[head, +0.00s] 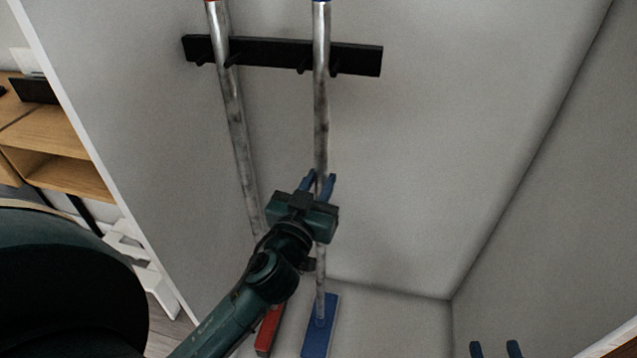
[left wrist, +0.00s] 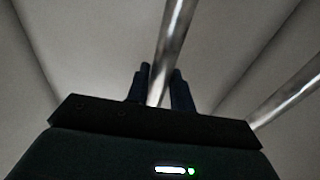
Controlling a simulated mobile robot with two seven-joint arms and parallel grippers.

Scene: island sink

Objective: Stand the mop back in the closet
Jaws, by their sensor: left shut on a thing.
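The blue-headed mop stands upright in the closet, its blue head (head: 320,328) on the closet floor and its metal handle (head: 321,110) running up to the black wall rack (head: 275,54). My left gripper (head: 320,178) is shut on this handle below the rack; the left wrist view shows the handle (left wrist: 172,45) between the fingers (left wrist: 160,85). A second pole (head: 236,130) with a red head (head: 268,332) stands to the left, also at the rack. My arm partly hides its lower end. My right gripper (head: 495,349) shows only its fingertips, apart with nothing visible between them.
The closet has pale walls (head: 450,130) and its floor (head: 395,320) is clear to the right of the blue head. The left side panel's edge (head: 100,165) stands near my arm. A wooden shelf unit (head: 60,150) lies outside on the left.

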